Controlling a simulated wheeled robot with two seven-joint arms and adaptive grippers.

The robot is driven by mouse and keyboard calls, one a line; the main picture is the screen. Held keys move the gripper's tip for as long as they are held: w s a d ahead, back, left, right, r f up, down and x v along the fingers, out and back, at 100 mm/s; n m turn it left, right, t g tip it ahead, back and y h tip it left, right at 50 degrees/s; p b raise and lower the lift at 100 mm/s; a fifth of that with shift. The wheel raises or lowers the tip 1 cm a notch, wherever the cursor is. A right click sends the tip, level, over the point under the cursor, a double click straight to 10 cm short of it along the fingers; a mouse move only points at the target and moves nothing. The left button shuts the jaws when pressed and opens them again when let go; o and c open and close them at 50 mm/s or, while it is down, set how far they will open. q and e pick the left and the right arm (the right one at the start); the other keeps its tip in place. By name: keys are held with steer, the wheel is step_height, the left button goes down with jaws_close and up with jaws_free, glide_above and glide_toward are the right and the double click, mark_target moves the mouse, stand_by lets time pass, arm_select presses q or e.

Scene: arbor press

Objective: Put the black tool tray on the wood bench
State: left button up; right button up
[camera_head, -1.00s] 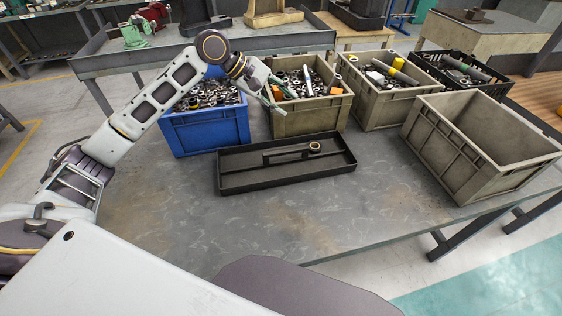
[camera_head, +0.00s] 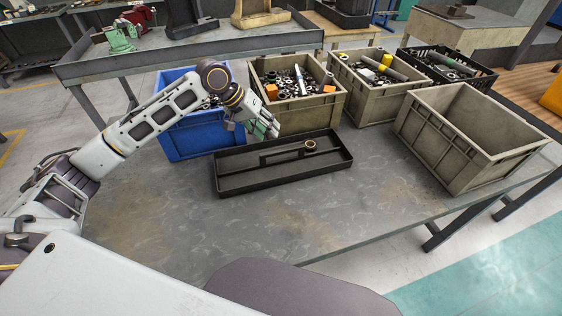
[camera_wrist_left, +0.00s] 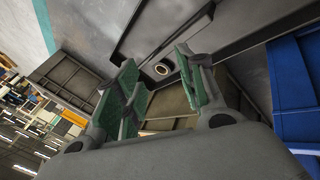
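The black tool tray (camera_head: 290,179) lies flat on the grey metal table. It is long and shallow, with a raised inner bar and a brass-coloured ring (camera_head: 310,144). My left gripper (camera_head: 273,132) is above the tray's far side, by the beige bin behind it. In the left wrist view, its green-padded fingers (camera_wrist_left: 160,84) stand apart with nothing held between them; the ring and part of the tray (camera_wrist_left: 150,30) show beyond. I cannot tell whether a finger touches the rim. A brown wood-plank top (camera_head: 533,108) shows at the right edge, partly hidden. My right gripper is out of view.
A blue bin (camera_head: 203,142) and two beige bins (camera_head: 310,112) (camera_head: 376,108) of metal parts stand behind the tray. A black crate (camera_head: 470,82) is farther right. An empty beige bin (camera_head: 445,160) stands right of the tray. The grey table (camera_head: 290,220) is clear in front.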

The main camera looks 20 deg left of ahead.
arm_select(q)
steer(key=shift+a+f+m, duration=0.1)
steer(key=shift+a+m, duration=0.1)
steer(key=shift+m, duration=1.75)
steer(key=shift+a+f+m, duration=0.1)
steer(key=shift+a+m, duration=0.15)
steer(key=shift+m, duration=1.75)
steer(key=shift+a+m, duration=0.2)
steer(key=shift+m, duration=1.75)
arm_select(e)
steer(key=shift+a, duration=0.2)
arm_select(q)
glide_above(282, 151)
steer(key=s+a, duration=0.2)
steer(key=a, duration=0.1)
steer(key=f, duration=0.6)
steer(key=shift+w+d+f, duration=0.15)
steer(key=shift+w+d, duration=0.1)
steer(key=shift+w+d+f, duration=0.2)
steer(key=shift+d+f, duration=0.1)
steer(key=shift+f, duration=0.3)
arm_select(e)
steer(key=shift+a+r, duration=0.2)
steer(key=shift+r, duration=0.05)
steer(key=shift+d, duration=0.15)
